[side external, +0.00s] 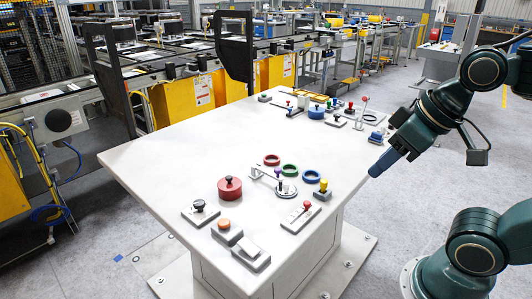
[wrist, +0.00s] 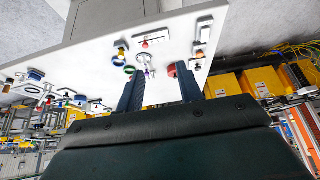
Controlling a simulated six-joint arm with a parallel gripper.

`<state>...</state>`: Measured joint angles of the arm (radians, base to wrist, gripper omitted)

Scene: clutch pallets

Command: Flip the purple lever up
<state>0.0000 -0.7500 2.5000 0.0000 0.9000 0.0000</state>
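The purple lever (side external: 279,174) has a small purple knob and stands at a round silver base (side external: 286,190) near the middle of the white table. Its exact tilt is too small to tell. It also shows in the wrist view (wrist: 147,72), between the fingers in the picture. My gripper (side external: 375,171) is off the table's right edge, well apart from the lever. In the wrist view its two dark fingers (wrist: 160,68) are spread, with nothing held between them.
Red (side external: 271,160), green (side external: 290,170) and blue (side external: 311,177) rings lie close behind and right of the lever. A red knobbed cylinder (side external: 230,188) is left; a red-knobbed slider plate (side external: 301,215) is in front. More controls sit at the far end. The table's left (side external: 155,155) is clear.

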